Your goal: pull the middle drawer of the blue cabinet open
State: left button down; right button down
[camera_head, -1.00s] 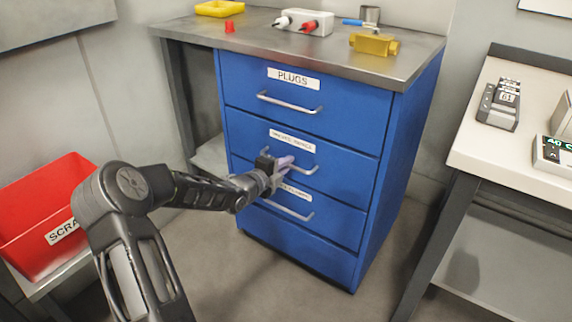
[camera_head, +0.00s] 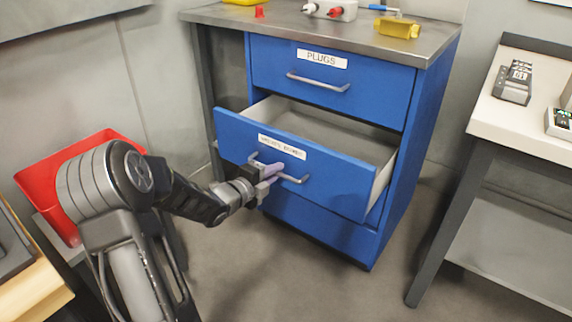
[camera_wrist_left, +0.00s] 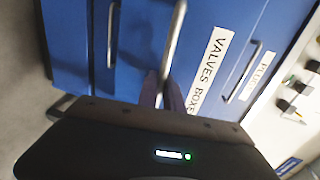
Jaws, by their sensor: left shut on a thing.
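The blue cabinet (camera_head: 418,150) stands under a grey worktop. Its middle drawer (camera_head: 335,181), with a white label, is pulled well out, and its light inside shows empty where I can see it. My left gripper (camera_head: 272,172) is shut on the middle drawer's handle (camera_head: 295,180), left of the handle's middle. In the left wrist view the handle (camera_wrist_left: 174,40) runs up from between the fingertips (camera_wrist_left: 163,92). The top drawer (camera_head: 375,88), labelled PLUGS, is shut. The bottom drawer (camera_head: 310,220) is shut and partly hidden. My right gripper is out of view.
On the worktop (camera_head: 300,28) stand a red part (camera_head: 260,12), a box with plugs (camera_head: 338,10) and a yellow block (camera_head: 397,28). A pale table (camera_head: 520,120) stands at the right. A red bin (camera_head: 45,192) is at the left. Bare floor lies in front of the cabinet.

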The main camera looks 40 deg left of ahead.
pick_arm(q)
jog(key=f+v, duration=0.1)
jog(key=v, duration=0.6)
jog(key=shift+s+f, duration=0.25)
jog(key=shift+s, duration=0.05)
jog(key=c, duration=1.5)
grip_release()
jog(key=p+v, duration=0.2)
jog(key=v, duration=0.5)
jog(key=shift+s, duration=0.3)
